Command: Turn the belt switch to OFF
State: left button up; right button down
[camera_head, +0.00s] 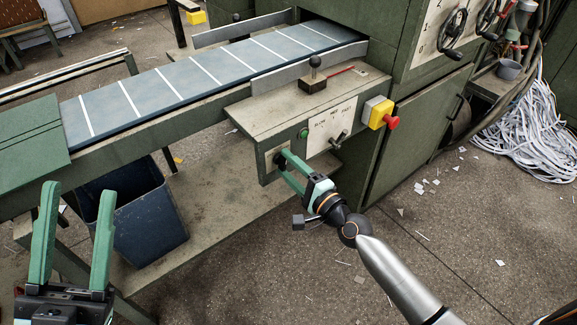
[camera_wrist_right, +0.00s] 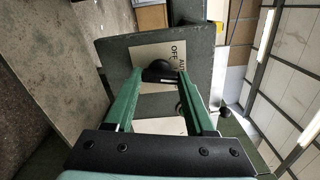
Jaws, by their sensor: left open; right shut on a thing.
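The belt switch, a black knob (camera_wrist_right: 158,70), sits on a green panel in front of a pale label plate (camera_wrist_right: 172,52) with "OFF" readable on it. My right gripper (camera_wrist_right: 160,76) is shut on the knob, one finger on each side. In the head view my right gripper (camera_head: 284,162) reaches the lower left of the control box front (camera_head: 268,168), and its fingers hide most of the knob. The knob's exact pointing direction cannot be told. My left gripper (camera_head: 78,192) is open and empty at the lower left, well away from the box.
A green button (camera_head: 303,133), a white label plate (camera_head: 331,122) and a red emergency stop on a yellow box (camera_head: 380,114) are close by. A black-knobbed lever (camera_head: 314,75) stands on top. The blue belt (camera_head: 190,78) runs behind; a dark bin (camera_head: 143,222) stands below.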

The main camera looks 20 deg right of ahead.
jog(key=shift+n, duration=1)
jog(key=n+p, duration=0.2)
jog(key=n, duration=0.3)
jog(key=shift+r, duration=0.1)
jog(key=n+p, duration=0.1)
jog(key=n, duration=0.3)
jog(key=shift+p, duration=0.4)
pick_arm(q)
jog(key=w+a+f+n+g+y, duration=0.1)
jog(key=w+f+n+g+y, duration=0.2)
jog(key=f, duration=0.7)
jog(key=w+f+n+g+y, duration=0.2)
jog(key=f+n+y, duration=0.3)
jog(key=f, duration=0.5)
jog(key=shift+w+a+f+g+y, duration=0.35)
jog(key=shift+w+y, duration=0.5)
jog(key=shift+y, duration=0.35)
pick_arm(e)
jog(key=shift+n, duration=0.3)
jog(key=shift+c, duration=1.2)
grip_release()
pick_arm(q)
jog(key=shift+r, duration=0.1)
